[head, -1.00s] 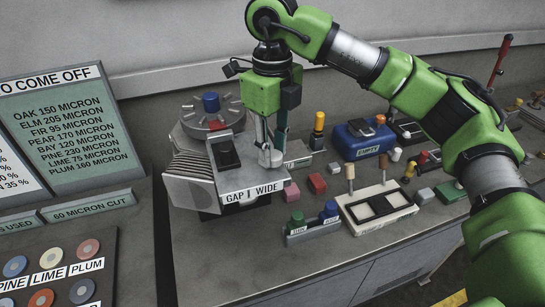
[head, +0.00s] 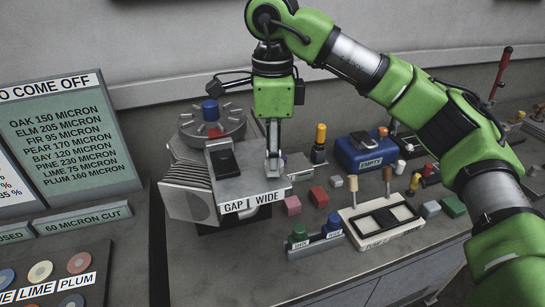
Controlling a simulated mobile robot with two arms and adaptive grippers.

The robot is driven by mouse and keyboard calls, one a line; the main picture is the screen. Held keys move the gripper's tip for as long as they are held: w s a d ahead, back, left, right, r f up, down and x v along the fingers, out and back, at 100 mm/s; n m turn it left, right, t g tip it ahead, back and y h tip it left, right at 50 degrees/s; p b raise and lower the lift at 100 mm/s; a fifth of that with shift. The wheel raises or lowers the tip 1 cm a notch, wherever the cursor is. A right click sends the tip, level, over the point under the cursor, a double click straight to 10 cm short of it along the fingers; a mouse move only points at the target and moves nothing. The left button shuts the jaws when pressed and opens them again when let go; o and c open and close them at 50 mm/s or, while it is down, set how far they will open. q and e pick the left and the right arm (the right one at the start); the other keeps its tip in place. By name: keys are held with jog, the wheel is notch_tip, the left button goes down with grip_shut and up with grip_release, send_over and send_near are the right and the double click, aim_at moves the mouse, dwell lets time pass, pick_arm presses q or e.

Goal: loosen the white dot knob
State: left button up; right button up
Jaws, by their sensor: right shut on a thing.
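My right gripper (head: 274,168) comes down from above onto the right side of the grey machine's top plate (head: 230,187). Its fingers are seen nearly edge-on, and they are shut on a small grey knob at the plate. The fingers hide most of the knob, and I cannot make out its white dot. The plate's front edge carries a label (head: 248,203) reading "GAP" and "WIDE" with a mark between them. My left gripper is not in view.
A round dial with a blue knob (head: 210,111) stands behind the plate. A blue "EMPTY" box (head: 366,152), coloured blocks, a white two-window tray (head: 352,220) and a small rack with green and blue knobs (head: 315,245) lie to the right. Signboards stand left.

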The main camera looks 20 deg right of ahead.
jog(key=shift+r, duration=0.15)
dwell(0.4)
jog(key=o, duration=1.1)
notch_tip(320, 180, up, 12)
jog(key=shift+f, duration=0.1)
